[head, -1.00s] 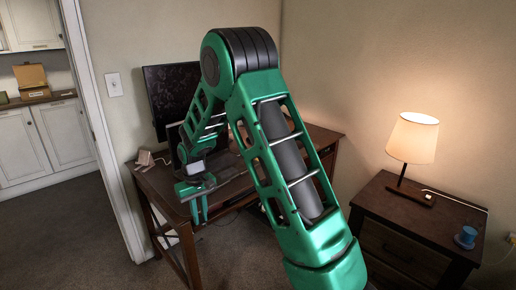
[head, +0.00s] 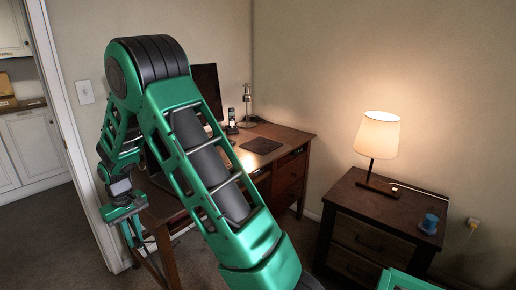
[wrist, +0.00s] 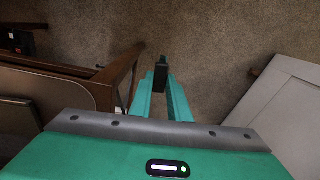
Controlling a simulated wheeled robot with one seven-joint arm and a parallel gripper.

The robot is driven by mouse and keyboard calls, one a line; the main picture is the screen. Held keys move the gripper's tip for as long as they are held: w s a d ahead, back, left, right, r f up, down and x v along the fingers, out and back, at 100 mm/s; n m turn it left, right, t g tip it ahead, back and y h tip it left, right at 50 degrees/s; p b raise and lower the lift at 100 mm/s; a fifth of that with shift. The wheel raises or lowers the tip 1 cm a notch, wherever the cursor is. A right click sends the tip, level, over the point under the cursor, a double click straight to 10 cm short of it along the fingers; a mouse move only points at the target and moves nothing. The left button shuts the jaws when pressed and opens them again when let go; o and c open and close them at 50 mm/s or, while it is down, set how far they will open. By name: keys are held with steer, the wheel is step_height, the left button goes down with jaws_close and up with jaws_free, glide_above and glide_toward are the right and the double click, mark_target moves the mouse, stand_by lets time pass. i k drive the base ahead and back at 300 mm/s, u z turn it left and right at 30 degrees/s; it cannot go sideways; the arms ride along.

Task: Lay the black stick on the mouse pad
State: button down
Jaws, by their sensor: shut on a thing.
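My gripper (wrist: 160,92) is shut on the black stick (wrist: 161,70), which shows as a small dark piece at the fingertips in the wrist view, above the carpet. In the head view my gripper (head: 133,233) hangs at the lower left, beside the desk's left end; I cannot make out the stick there. The mouse pad (head: 261,145) is a dark flat rectangle on the right part of the desk top, clear of things. My gripper is well to the left of it and apart from it.
The desk (head: 285,138) also bears a monitor (head: 206,88), a phone (head: 232,121) and a silver lamp (head: 247,108). A nightstand (head: 380,220) with a lit lamp (head: 377,136) and a blue cup (head: 429,222) stands at right. A white door (wrist: 285,105) is near my gripper.

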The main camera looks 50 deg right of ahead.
mark_target(262, 147)
steer(key=u, duration=0.3)
steer(key=i, duration=0.35)
steer(key=z, duration=1.9)
steer(key=i, duration=0.7)
steer(key=z, duration=0.05)
